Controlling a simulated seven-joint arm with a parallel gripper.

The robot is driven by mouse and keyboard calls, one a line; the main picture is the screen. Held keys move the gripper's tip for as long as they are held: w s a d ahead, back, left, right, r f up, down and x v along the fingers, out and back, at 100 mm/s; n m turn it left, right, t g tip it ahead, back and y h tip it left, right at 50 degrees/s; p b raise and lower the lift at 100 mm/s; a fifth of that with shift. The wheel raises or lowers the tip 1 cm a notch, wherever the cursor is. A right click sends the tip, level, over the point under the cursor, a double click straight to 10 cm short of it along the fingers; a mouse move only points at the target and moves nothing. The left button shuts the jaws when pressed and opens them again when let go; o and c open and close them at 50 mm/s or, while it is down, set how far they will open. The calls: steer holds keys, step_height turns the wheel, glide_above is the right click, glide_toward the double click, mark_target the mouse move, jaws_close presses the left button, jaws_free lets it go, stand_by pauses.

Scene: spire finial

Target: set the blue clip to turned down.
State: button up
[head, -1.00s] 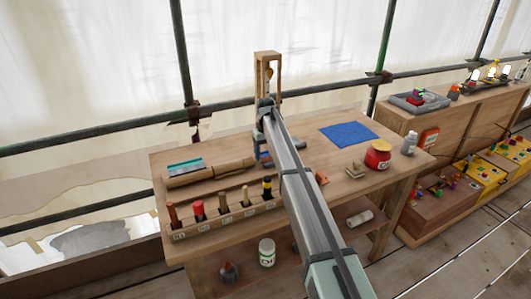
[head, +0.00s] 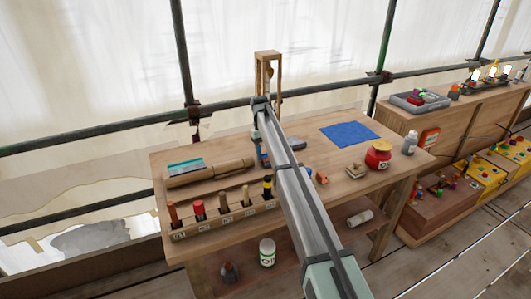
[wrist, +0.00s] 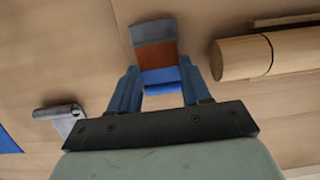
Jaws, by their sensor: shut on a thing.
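The blue clip (wrist: 160,79) is between my two blue fingers in the wrist view, its bright blue part at the fingertips. A brown-orange part and a grey end stretch beyond it, away from my gripper. My gripper (wrist: 158,70) is shut on the clip, close over the wooden bench. In the head view my gripper (head: 263,154) is small, on the left side of my arm, which hides part of that area. I cannot make out which way the clip is turned from the head view.
A wooden roll (head: 210,172) lies left of my gripper, behind a rack (head: 225,219) of upright handled tools. A grey piece (head: 294,144) lies just right of my arm. A blue cloth (head: 349,133) and red pot (head: 377,157) are farther right. A wooden frame (head: 267,75) rises behind.

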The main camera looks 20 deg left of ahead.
stand_by(0.3)
steer(key=o, duration=1.1)
steer(key=shift+c, duration=0.2)
steer(key=shift+v, duration=3.75)
steer(key=shift+w, duration=0.1)
